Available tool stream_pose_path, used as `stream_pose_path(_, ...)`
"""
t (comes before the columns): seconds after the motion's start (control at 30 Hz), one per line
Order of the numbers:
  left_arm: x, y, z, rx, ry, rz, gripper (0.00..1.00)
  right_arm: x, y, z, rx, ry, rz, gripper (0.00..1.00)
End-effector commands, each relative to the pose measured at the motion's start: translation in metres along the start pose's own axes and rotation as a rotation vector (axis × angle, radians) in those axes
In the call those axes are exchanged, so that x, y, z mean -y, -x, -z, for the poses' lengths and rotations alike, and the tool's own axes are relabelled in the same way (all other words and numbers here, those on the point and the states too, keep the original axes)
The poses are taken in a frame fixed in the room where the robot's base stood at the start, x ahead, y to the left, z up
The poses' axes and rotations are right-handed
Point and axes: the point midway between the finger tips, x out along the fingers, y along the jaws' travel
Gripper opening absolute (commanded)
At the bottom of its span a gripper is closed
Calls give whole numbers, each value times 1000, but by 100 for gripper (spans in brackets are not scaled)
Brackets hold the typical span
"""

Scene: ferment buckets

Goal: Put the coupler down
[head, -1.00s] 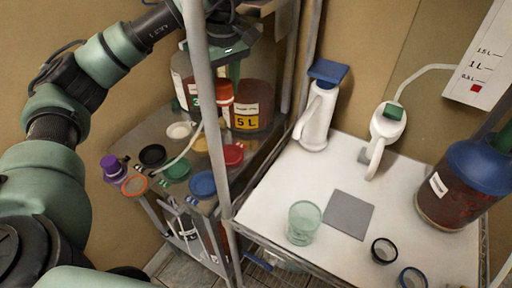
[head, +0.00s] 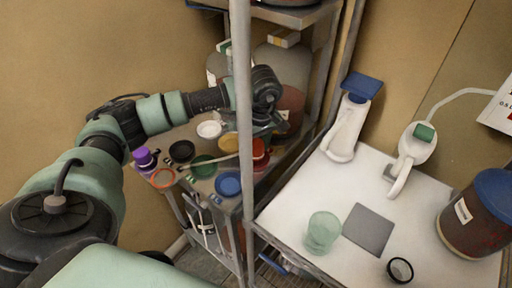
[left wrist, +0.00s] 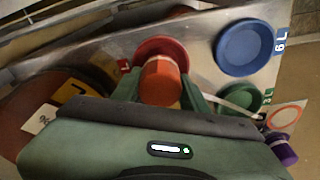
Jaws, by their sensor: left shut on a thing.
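An orange-red cylinder, which looks like the coupler (left wrist: 160,85), is between the fingers of my left gripper (left wrist: 160,98) in the left wrist view. My gripper is shut on it. A round red lid or disc (left wrist: 158,48) lies right behind it. In the head view the left gripper (head: 263,128) is low over the metal shelf, partly behind a grey post. The coupler (head: 260,148) shows as a small red patch below it, over the red disc. I cannot tell whether the coupler touches the disc. My right gripper is out of view.
Around it on the shelf are blue (head: 228,184), green (head: 204,166), black (head: 182,151) and white (head: 209,129) discs and a purple-capped thing (head: 145,158). A pale hose (head: 205,161) crosses them. The white table (head: 300,195) is at right.

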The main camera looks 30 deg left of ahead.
Motion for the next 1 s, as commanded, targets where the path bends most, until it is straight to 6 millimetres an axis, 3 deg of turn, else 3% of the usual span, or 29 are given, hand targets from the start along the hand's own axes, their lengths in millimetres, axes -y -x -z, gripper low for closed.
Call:
stream_pose_path(0.13,0,-14,-2,0,0,0,0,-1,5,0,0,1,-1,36)
stream_pose_path(0.5,0,-20,-3,-1,0,-1,0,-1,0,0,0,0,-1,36)
stream_pose_path(0.53,0,-20,-3,0,0,-1,46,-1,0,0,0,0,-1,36)
stream_pose_path(0.57,0,-18,-3,0,0,-1,53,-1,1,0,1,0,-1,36)
stream_pose_path(1.0,0,-12,-2,-1,0,-2,53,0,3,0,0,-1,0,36)
